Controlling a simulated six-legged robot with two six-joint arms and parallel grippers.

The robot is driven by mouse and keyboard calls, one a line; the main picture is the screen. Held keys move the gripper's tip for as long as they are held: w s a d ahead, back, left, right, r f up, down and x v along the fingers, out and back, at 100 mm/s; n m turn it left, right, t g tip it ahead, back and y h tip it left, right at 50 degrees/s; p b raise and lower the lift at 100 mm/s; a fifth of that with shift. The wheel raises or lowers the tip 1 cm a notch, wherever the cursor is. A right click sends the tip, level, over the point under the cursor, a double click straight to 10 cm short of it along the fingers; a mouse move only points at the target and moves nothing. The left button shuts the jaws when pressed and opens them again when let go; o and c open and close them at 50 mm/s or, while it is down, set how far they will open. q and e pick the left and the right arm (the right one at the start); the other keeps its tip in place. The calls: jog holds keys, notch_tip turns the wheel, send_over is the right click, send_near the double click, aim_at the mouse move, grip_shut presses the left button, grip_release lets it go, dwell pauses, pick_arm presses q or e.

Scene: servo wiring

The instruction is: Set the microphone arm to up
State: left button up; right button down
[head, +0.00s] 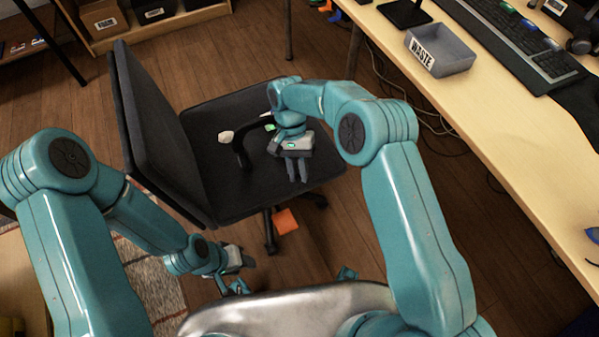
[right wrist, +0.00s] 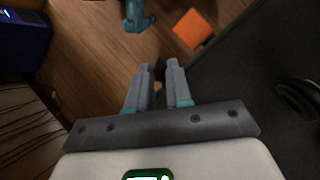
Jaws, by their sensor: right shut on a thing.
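My right gripper (head: 298,178) hangs over the front part of the black chair seat in the head view, fingers pointing down. In the right wrist view its fingers (right wrist: 158,85) are close together on a small dark piece (right wrist: 159,72); I cannot tell what part it is. A black curved piece (head: 242,153) with a pale rounded end (head: 226,136) lies on the seat left of that gripper. I cannot tell whether it is the microphone arm. A dark loop (right wrist: 298,100) shows at the right of the wrist view. My left gripper (head: 236,286) is low, left of centre, fingers apart.
The black chair (head: 205,115) stands left of the desk (head: 480,120). An orange piece (head: 286,221) lies on the floor by the chair. The desk bears a grey WASTE bin (head: 455,52), a keyboard (head: 515,45) and a black headset (head: 580,44). Cables hang beneath the desk.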

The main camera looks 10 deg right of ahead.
jog(key=shift+w+r+g, duration=0.2)
jog(key=shift+r+g, duration=0.2)
